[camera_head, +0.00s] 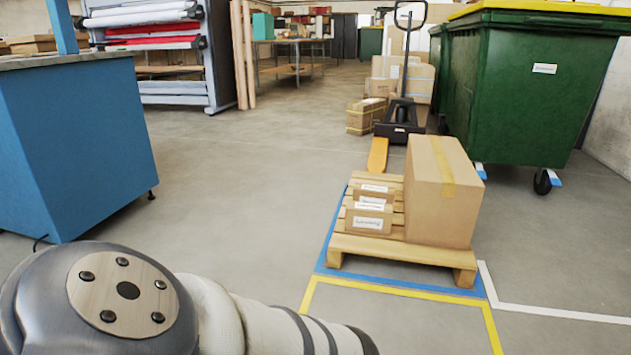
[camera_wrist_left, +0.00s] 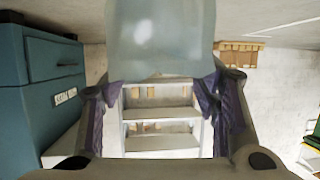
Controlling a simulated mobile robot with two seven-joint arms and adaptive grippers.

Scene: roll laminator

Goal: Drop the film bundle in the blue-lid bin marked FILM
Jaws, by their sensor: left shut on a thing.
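A pale, translucent bundle, which looks like the film bundle (camera_wrist_left: 160,38), fills the top middle of the left wrist view. My left gripper (camera_wrist_left: 160,92) is shut on it, with a dark, purple-padded finger at each side. The bundle's far end is cut off by the picture edge. The head view shows only part of my arm at the bottom left, not the gripper or bundle. My right gripper is in neither view. No blue-lid bin marked FILM can be made out. A green wheeled bin (camera_head: 530,90) at right has a yellow lid (camera_head: 545,8) and an unreadable label.
A pallet (camera_head: 400,248) with cartons (camera_head: 440,190) stands inside floor tape, with a pallet jack (camera_head: 400,120) behind it. A blue cabinet (camera_head: 85,145) is at left, and a roll rack (camera_head: 165,50) behind. The middle floor is clear. A teal drawer unit (camera_wrist_left: 40,90) shows in the wrist view.

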